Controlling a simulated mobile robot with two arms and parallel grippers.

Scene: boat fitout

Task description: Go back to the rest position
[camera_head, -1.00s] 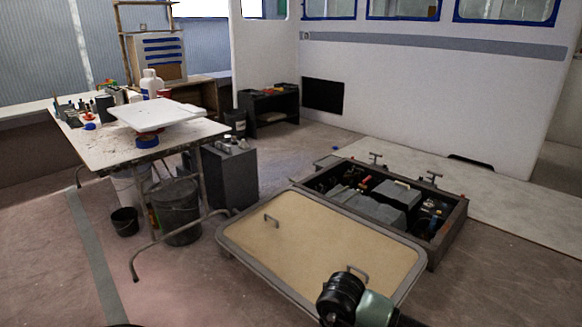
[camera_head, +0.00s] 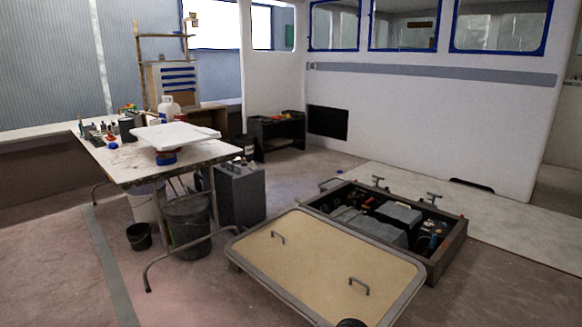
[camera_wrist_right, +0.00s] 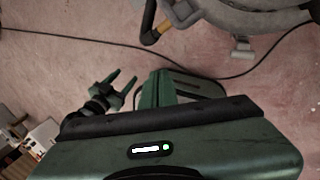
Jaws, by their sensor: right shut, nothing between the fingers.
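My right gripper (camera_wrist_right: 158,88) shows in the right wrist view with its green fingers together and nothing between them, above bare floor. A second gripper with two green fingers spread apart, which looks like my left gripper (camera_wrist_right: 116,84), shows left of it, open and empty. Neither gripper shows in the head view; only a dark piece of my arm shows at its bottom edge, in front of the hatch lid. The beige hatch lid (camera_head: 315,262) with two handles lies in front of the open hatch box (camera_head: 452,245), which holds grey and dark parts.
A work table (camera_head: 120,172) with a white board (camera_head: 175,136) and small items stands at left. Buckets (camera_head: 188,222) and a grey cabinet (camera_head: 240,195) stand under and beside it. In the right wrist view, a black cable (camera_wrist_right: 265,62) lies on the floor near a grey machine (camera_wrist_right: 245,18). Floor at front left is clear.

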